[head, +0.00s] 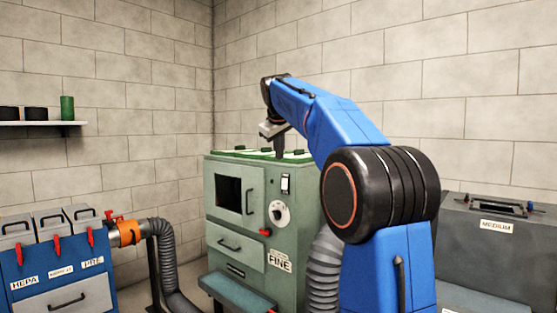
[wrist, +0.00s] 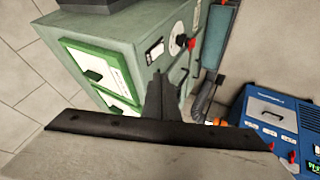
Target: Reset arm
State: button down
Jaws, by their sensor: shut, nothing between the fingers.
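My blue and black arm reaches up and bends over toward the green cabinet marked FINE (head: 222,262) in the head view. My gripper (head: 280,150) points down above the cabinet's top, near its green-edged lids (head: 245,153). I cannot tell the exact gap between the fingers and the lids. In the wrist view the dark fingers of my gripper (wrist: 158,88) are together with nothing held. The cabinet (wrist: 140,45) also shows beyond them, with its green-framed lids (wrist: 90,62) on the left.
A blue unit (head: 60,265) with red latches stands at left, joined to a grey hose (head: 163,260) by an orange collar. A grey box marked MEDIUM (head: 497,245) is at right. A wall shelf (head: 45,124) holds a green cylinder (head: 67,107) and dark ones.

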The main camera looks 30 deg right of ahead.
jog(key=shift+s+a, duration=0.1)
dwell(0.5)
jog(key=s+a+f+m+y, duration=0.1)
jog(key=s+a+f, duration=0.5)
jog(key=s+f, duration=0.7)
jog(key=s+a+f+g+y, duration=0.1)
jog(key=s+a+f, duration=0.6)
jog(key=s+f, duration=0.6)
jog(key=s+a+f+m+y, duration=0.1)
jog(key=s+a+f, duration=0.6)
jog(key=s+f, duration=0.7)
jog(key=s+y, duration=0.1)
jog(key=s, duration=0.5)
jog(key=shift+m+g, duration=0.3)
jog(key=shift+g, duration=0.1)
jog(key=shift+a, duration=0.1)
